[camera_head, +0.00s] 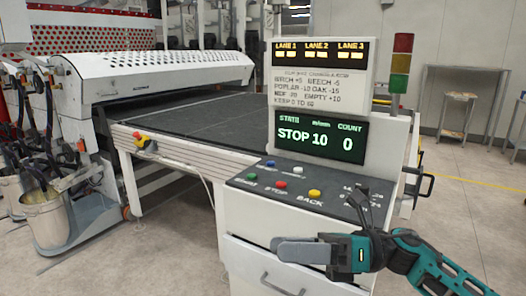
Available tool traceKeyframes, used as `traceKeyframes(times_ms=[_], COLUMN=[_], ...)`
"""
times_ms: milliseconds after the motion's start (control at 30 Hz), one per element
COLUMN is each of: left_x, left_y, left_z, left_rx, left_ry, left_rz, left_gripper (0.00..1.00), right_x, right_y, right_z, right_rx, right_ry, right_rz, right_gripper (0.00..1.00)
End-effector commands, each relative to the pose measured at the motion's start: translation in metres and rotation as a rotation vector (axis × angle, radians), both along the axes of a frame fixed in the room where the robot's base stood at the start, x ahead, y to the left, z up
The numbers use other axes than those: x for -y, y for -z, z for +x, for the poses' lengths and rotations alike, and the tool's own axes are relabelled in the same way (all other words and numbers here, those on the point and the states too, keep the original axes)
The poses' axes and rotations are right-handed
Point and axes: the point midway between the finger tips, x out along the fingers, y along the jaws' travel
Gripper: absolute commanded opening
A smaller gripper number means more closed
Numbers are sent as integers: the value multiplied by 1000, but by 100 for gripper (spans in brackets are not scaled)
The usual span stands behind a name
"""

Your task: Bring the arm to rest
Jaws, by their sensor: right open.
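My right arm (425,264) comes in from the lower right. Its gripper (285,248) is open and points left, with no object seen in it. It shows in front of the white console's drawer front, below the button panel (340,197); I cannot tell its exact distance from the console. The panel carries a green button (252,177), a blue button (270,163), a white button (298,170), a red button (281,185) and a yellow button (314,194). The gripper is apart from these buttons. My left gripper is not in view.
The display (320,137) reads STOP 10 and COUNT 0, under a lane sign (318,52). A stack light (400,64) stands right of it. The dark conveyor (200,118) runs behind, from the white coater (150,75). Buckets (45,218) stand left.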

Motion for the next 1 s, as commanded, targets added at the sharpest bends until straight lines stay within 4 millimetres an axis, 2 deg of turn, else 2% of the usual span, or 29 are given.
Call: traceKeyframes(times_ms=[100,167,267,367,467,567,700,800,900,1000], left_x=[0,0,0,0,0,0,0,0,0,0], left_y=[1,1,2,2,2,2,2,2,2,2], left_z=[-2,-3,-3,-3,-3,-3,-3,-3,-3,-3], left_rx=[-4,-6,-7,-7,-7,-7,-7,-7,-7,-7], left_ry=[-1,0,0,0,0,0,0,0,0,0], left_rz=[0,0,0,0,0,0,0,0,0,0], left_gripper=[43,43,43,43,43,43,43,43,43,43], right_x=[-7,-5,7,25,47,72,102,118,127,131], right_y=[13,22,45,80,126,179,252,290,314,325], right_z=[5,10,18,22,16,-2,-49,-86,-114,-130], right_rx=[-323,-488,-776,-1070,-1368,-1662,-2034,-2228,-2347,-2407], right_ry=[129,195,307,423,542,668,846,956,1032,1073], right_rz=[199,295,452,608,768,930,1158,1294,1387,1437], right_gripper=[66,66,66,66,66,66,66,66,66,66])
